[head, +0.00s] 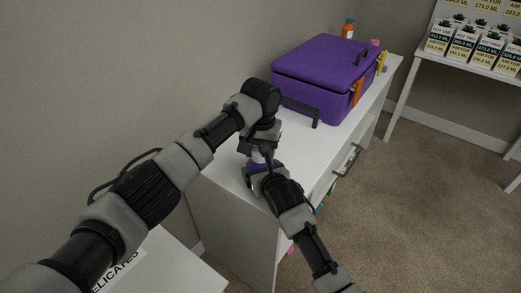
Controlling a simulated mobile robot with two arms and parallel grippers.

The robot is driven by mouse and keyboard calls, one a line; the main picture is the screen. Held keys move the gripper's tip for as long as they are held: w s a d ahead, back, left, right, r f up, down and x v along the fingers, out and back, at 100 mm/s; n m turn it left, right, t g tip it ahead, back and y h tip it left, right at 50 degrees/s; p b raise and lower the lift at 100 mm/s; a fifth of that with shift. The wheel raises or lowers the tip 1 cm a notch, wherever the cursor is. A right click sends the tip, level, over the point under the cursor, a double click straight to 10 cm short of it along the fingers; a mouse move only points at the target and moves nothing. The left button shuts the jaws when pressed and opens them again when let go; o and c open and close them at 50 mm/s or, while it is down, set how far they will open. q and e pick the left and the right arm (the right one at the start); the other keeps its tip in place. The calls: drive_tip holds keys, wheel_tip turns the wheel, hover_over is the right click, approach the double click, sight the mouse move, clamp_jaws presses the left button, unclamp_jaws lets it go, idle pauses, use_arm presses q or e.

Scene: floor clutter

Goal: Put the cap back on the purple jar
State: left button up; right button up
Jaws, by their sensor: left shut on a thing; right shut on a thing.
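The purple jar (254,166) is on the near end of the white cabinet top, mostly hidden by my grippers; a purple patch of it shows. A small white piece, apparently the cap (257,157), shows just above the purple, under my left gripper. My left gripper (259,152) points down from above and is shut on that white piece. My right gripper (257,180) comes in low from the right and is shut on the jar's lower part. I cannot tell whether cap and jar touch.
A purple suitcase (325,75) stands farther back on the white cabinet (223,186), with an orange bottle (348,29) behind it. A drawer handle (347,160) sticks out at the front. A table with labelled boxes (465,44) stands at the upper right. Carpet between is clear.

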use_arm(q)
drive_tip(key=shift+m, duration=0.3)
drive_tip(key=o, duration=1)
drive_tip(key=shift+r, duration=0.1)
drive_tip(key=shift+r, duration=2.15)
drive_tip(key=o, duration=0.5)
drive_tip(key=shift+c, duration=0.2)
wheel_tip(320, 180, up, 12)
